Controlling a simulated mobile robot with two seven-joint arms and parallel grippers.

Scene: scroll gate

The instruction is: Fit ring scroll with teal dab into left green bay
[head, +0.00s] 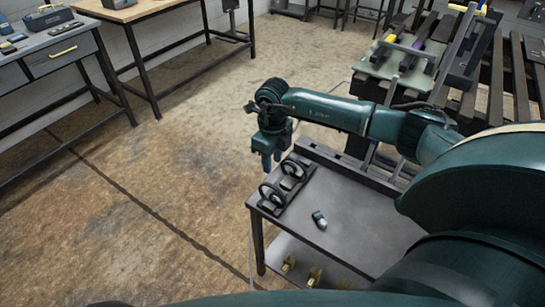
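Two dark rings stand in a dark holder (277,208) at the left end of the small grey table: a near ring (270,192) and a far ring (293,169). I cannot make out a teal dab on either. My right gripper (271,163) points down just behind and left of the rings, apart from the near one as far as I can see. Its finger gap is too small to judge. A pale green fixture (397,62) with dark bars and yellow and purple marks stands at the upper right; I cannot tell which bay is green. My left gripper is out of view.
A small dark and pale cylinder (319,220) lies on the grey table (360,232). Several brass-coloured pieces (314,276) sit on its lower shelf. A grey rail (350,165) runs along its back edge. Workbenches (130,12) stand at the upper left; the floor between is clear.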

